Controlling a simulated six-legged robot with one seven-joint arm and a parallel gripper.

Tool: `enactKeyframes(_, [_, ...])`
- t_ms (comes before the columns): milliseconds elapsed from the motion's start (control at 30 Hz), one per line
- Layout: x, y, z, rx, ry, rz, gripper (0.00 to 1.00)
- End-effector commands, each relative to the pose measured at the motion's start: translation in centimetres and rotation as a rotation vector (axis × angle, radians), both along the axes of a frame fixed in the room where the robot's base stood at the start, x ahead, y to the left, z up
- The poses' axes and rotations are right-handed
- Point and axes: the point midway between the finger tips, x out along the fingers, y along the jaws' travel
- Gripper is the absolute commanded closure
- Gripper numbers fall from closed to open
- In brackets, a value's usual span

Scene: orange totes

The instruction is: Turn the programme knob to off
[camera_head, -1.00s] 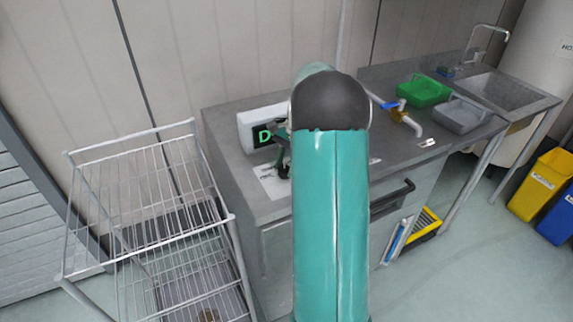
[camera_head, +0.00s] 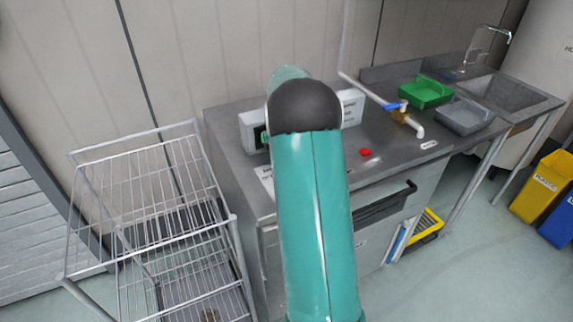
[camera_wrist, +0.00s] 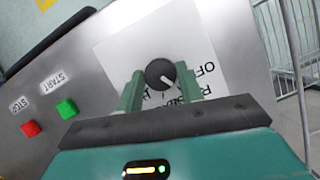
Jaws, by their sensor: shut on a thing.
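The programme knob (camera_wrist: 160,72) is a round dark knob with a white pointer mark, on a white printed label (camera_wrist: 120,50) on the grey worktop. In the wrist view its mark points toward the lower right. The word OFF is printed to the right of the knob, seen upside down. My gripper (camera_wrist: 161,82) has its two green fingers on either side of the knob, shut on it. In the head view my arm hides the gripper and the knob; part of the label (camera_head: 264,176) shows left of the arm.
A red STOP button (camera_wrist: 31,128) and a green START button (camera_wrist: 67,109) are left of the label. A display box (camera_head: 252,130) stands behind, partly covered by my arm.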

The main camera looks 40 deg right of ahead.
Motion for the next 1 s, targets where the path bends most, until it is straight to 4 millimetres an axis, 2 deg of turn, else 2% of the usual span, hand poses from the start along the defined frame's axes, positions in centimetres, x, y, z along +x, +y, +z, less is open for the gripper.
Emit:
enactKeyframes(500, [0.02,0.44,-0.11,0.003,0.003,0.459,0.86])
enactKeyframes(700, [0.01,0.49,-0.14,0.004,0.004,0.574,0.86])
enactKeyframes(1000, [-0.01,0.52,-0.19,0.004,0.003,0.648,0.86])
